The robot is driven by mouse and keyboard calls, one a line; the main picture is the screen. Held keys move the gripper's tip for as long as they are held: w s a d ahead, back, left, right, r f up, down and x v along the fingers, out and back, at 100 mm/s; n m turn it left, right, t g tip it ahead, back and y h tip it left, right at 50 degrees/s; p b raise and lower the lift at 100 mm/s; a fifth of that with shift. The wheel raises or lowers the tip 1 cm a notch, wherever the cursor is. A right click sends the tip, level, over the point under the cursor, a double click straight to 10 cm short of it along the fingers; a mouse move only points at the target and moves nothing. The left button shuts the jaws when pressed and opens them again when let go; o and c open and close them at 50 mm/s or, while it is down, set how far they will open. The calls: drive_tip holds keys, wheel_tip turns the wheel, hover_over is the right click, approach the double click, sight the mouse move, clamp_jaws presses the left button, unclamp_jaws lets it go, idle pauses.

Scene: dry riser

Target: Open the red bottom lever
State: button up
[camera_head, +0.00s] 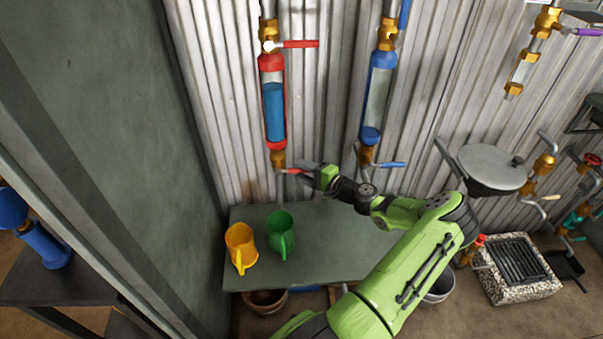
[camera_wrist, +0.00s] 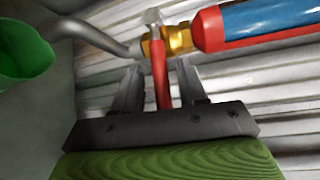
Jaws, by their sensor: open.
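The red bottom lever (camera_head: 291,171) sticks out to the right from the brass valve (camera_head: 278,159) under the red-capped tube (camera_head: 272,100), which holds blue liquid. My gripper (camera_head: 303,174) is at this lever, in front of the corrugated wall. In the wrist view the red lever (camera_wrist: 160,75) lies between the two dark fingers of my gripper (camera_wrist: 158,85), with a gap on each side. The fingers are open. The brass valve in the wrist view (camera_wrist: 178,40) is just beyond the fingertips, joined to a grey bent pipe (camera_wrist: 90,35).
A red top lever (camera_head: 300,44) is above the tube. A blue-capped tube (camera_head: 377,95) with a blue lower lever (camera_head: 393,164) stands to the right.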

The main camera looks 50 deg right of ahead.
drive_tip(key=shift+w+f, duration=0.1)
drive_tip(key=shift+w, duration=0.4)
clamp_jaws()
